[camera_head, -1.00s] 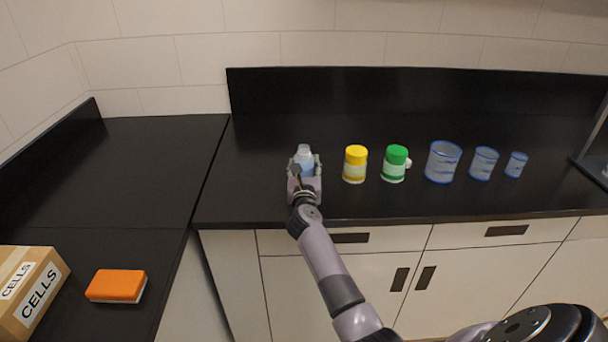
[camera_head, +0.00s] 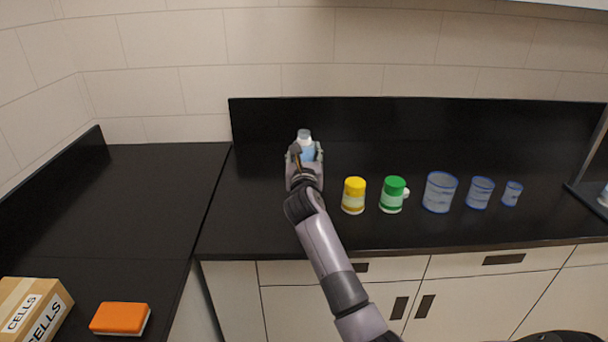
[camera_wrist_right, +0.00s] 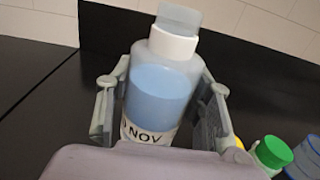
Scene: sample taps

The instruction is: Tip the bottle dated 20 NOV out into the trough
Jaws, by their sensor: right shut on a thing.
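My right gripper (camera_head: 305,160) is shut on a bottle (camera_head: 304,140) with a white cap and pale blue contents. In the right wrist view the bottle (camera_wrist_right: 160,92) stands between the two fingers (camera_wrist_right: 160,110), close to upright. Its label shows "0 NOV"; the start of the date is hidden by the gripper. The bottle appears raised above the black counter. My left gripper is not in view. I cannot make out a trough for certain in these frames.
On the black counter (camera_head: 260,225), right of the gripper, stand a yellow-capped jar (camera_head: 353,196), a green-capped jar (camera_head: 392,195) and three blue-rimmed beakers (camera_head: 439,192). A dark-framed thing (camera_head: 592,195) is cut off at right. An orange sponge (camera_head: 120,318) and CELLS box (camera_head: 38,312) sit at left.

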